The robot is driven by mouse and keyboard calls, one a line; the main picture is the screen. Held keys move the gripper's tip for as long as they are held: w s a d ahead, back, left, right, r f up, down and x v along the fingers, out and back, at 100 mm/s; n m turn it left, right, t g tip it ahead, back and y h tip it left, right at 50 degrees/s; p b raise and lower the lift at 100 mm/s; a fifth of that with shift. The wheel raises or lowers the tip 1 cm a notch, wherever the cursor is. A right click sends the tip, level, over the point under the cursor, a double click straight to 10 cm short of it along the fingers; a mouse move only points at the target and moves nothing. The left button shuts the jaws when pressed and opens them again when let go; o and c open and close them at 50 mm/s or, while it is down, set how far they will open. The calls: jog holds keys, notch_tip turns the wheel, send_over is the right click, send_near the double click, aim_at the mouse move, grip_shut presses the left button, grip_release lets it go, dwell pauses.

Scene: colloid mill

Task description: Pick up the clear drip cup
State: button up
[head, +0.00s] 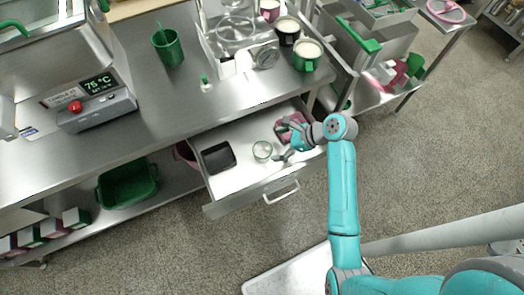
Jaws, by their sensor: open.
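The clear drip cup (262,151) stands in the open steel drawer (232,190), near its middle. It looks like a small glass-like cup with a greenish rim. My gripper (280,146) reaches into the drawer area from the right, with its fingers spread toward the cup. The fingers are open and empty, just right of the cup. I cannot tell how high they are above the drawer floor, or whether they touch the cup.
A black tray (218,157) lies left of the cup in the drawer. A pink item (290,124) is partly hidden behind my gripper. The steel worktop (150,105) overhangs the drawer's back. A green cup (167,47) and other cups stand on top. The floor in front is clear.

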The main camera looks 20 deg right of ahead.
aim_at(262, 150)
jog(key=x, duration=0.2)
jog(key=shift+w+a+f, duration=0.15)
jog(key=shift+a+f, duration=0.05)
jog(key=shift+f, duration=0.05)
jog(key=shift+s+x, duration=0.15)
jog(key=shift+x, duration=1.15)
jog(key=shift+s+x, duration=0.15)
jog(key=shift+x, duration=1.15)
jog(key=shift+f, duration=0.15)
jog(key=shift+c, duration=0.2)
jog(key=c, duration=1.1)
